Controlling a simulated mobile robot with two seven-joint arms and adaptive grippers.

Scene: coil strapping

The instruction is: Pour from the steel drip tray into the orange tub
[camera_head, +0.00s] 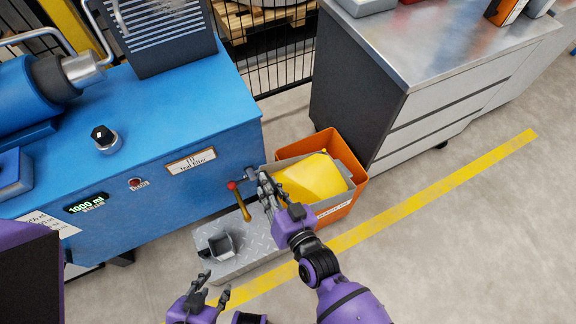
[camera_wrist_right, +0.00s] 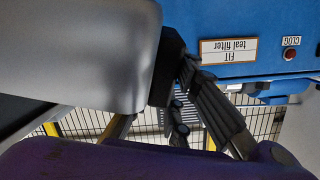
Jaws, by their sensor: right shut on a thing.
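The steel drip tray (camera_head: 343,160) is a grey, shallow tray with a flat yellow fill (camera_head: 312,178) in it. It is above the orange tub (camera_head: 340,212) and covers most of the tub's opening, so the tub's inside is largely hidden. I cannot tell whether the tray touches the tub. My right gripper (camera_head: 268,188) is shut on the tray's left edge. In the right wrist view the gripper's dark fingers (camera_wrist_right: 185,85) are against the big grey tray (camera_wrist_right: 85,50). My left gripper (camera_head: 213,290) is open and empty at the bottom, in front of the metal step.
A blue machine (camera_head: 160,120) with a red-knobbed brass tap (camera_head: 242,205) stands left of the tub. A steel-topped cabinet (camera_head: 440,50) is close behind the tub. Floor at the right is clear.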

